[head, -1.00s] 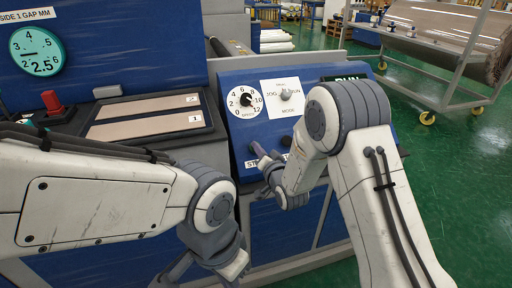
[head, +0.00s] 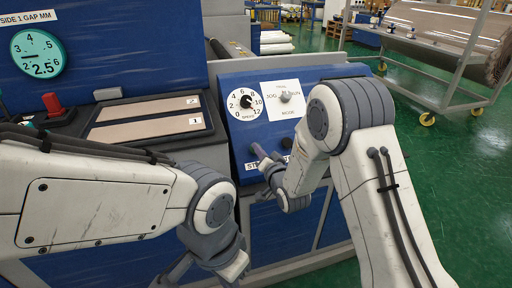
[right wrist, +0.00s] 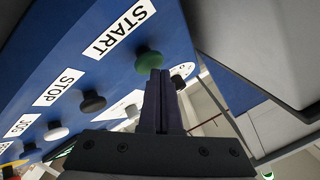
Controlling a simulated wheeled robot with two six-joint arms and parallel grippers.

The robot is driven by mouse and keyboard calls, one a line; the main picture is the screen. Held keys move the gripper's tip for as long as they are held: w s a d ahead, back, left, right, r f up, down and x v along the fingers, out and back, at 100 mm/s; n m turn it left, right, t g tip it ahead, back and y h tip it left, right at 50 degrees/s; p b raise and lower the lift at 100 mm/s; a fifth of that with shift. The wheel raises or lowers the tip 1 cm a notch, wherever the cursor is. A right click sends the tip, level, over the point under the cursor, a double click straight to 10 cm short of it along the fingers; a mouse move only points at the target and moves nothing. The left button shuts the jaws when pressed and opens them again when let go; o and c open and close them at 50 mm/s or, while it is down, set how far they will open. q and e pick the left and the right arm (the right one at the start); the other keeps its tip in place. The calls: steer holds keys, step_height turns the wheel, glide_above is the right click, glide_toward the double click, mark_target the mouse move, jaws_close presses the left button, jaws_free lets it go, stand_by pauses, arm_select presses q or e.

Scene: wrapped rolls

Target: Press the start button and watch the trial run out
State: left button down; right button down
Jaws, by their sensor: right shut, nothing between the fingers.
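The green start button (right wrist: 148,60) stands out from the blue sloped panel beside the START label (right wrist: 119,29) in the right wrist view. My right gripper (right wrist: 160,73) is shut and empty. Its fingertips overlap the button's edge in that view; I cannot tell whether they touch it. In the head view my right gripper (head: 257,151) is at the panel's lower front, over the START label, and the button is hidden. My left gripper (head: 208,268) hangs low in front of the machine, partly cut off by the frame; its jaw state is unclear.
The STOP label (right wrist: 59,87) has a black button (right wrist: 92,101) beside it; a white button (right wrist: 56,133) is farther along. A speed dial (head: 244,102) and mode knob (head: 285,98) sit higher on the panel. A red knob (head: 52,103) and gap gauge (head: 36,53) are left.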

steer(key=shift+s+d+r, duration=0.1)
steer(key=shift+s+r, duration=0.15)
steer(key=shift+r, duration=0.15)
steer(key=shift+r, duration=0.1)
steer(key=s+r+p, duration=0.1)
steer(key=r, duration=0.1)
steer(key=s+d+r+p, duration=0.1)
steer(key=s, duration=0.1)
steer(key=shift+r, duration=0.35)
steer(key=shift+s+a, duration=0.1)
stand_by(0.4)
steer(key=s+a+f+n+g+h, duration=0.25)
steer(key=s+n+g, duration=0.4)
steer(key=s, duration=0.75)
steer(key=s+d+r+n+g+h, duration=0.15)
steer(key=s+d+g, duration=0.3)
steer(key=s, duration=0.75)
steer(key=s+d+r+n+g+h, duration=0.1)
steer(key=s+d+n+g, duration=0.3)
steer(key=s, duration=0.8)
step_height(320, 180, up, 17)
steer(key=a+m+g+p, duration=0.1)
steer(key=p, duration=1.7)
steer(key=shift+w+a, duration=0.25)
steer(key=shift+a, duration=0.05)
